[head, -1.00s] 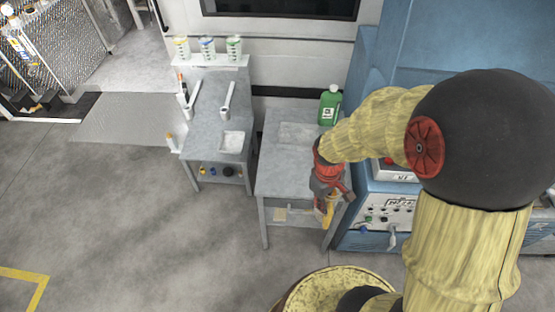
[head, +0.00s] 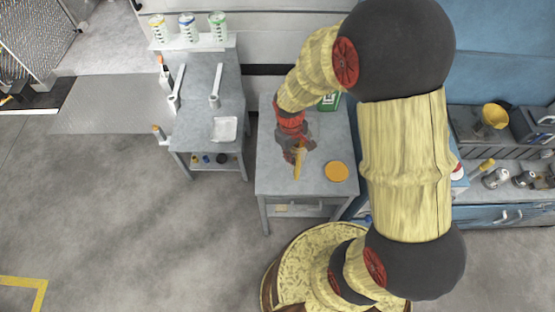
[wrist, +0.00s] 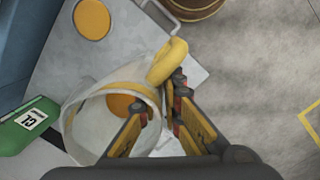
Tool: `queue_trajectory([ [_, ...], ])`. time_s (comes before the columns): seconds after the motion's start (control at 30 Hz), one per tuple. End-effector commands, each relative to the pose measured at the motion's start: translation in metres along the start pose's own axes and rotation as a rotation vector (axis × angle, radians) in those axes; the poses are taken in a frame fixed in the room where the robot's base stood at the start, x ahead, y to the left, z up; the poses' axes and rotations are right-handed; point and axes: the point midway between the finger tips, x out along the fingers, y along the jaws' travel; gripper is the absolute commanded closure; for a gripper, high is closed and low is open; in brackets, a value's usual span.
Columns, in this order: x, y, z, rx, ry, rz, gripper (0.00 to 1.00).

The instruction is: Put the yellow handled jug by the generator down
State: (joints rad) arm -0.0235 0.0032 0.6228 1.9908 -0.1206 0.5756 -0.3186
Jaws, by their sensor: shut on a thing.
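The jug (wrist: 112,112) is a pale, see-through vessel with a yellowish rim and a yellow handle (wrist: 168,62). My gripper (wrist: 162,118) is shut on it in the wrist view, with one finger showing across the jug's mouth. In the head view my gripper (head: 295,150) is over the grey table, and only a yellow part of the jug (head: 298,165) shows clearly beneath it. I cannot tell whether the jug touches the tabletop. The blue machine (head: 490,60) stands at the right, partly behind my arm.
The grey table (head: 275,180) also bears a round orange disc (head: 336,171) and a green container (head: 329,102), partly hidden by my arm. The table's front left is bare. A second grey bench (head: 205,125) with wrenches and a white tray (head: 225,129) stands at the left.

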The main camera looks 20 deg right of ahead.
Motion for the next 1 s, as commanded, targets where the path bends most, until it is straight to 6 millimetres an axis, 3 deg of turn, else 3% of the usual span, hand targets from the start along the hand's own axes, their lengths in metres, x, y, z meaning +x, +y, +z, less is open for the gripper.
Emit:
queue_trajectory([
  [0.1, 0.015, -0.005, -0.023, -0.002, -0.001, 0.0, 1.0],
  [0.4, 0.05, -0.011, -0.057, 0.001, 0.002, 0.001, 1.0],
  [0.67, 0.06, -0.014, -0.067, -0.001, 0.002, 0.001, 1.0],
  [0.87, 0.086, -0.015, -0.069, 0.002, 0.001, 0.0, 1.0],
  [1.0, 0.09, -0.015, -0.07, 0.002, 0.003, 0.001, 1.0],
])
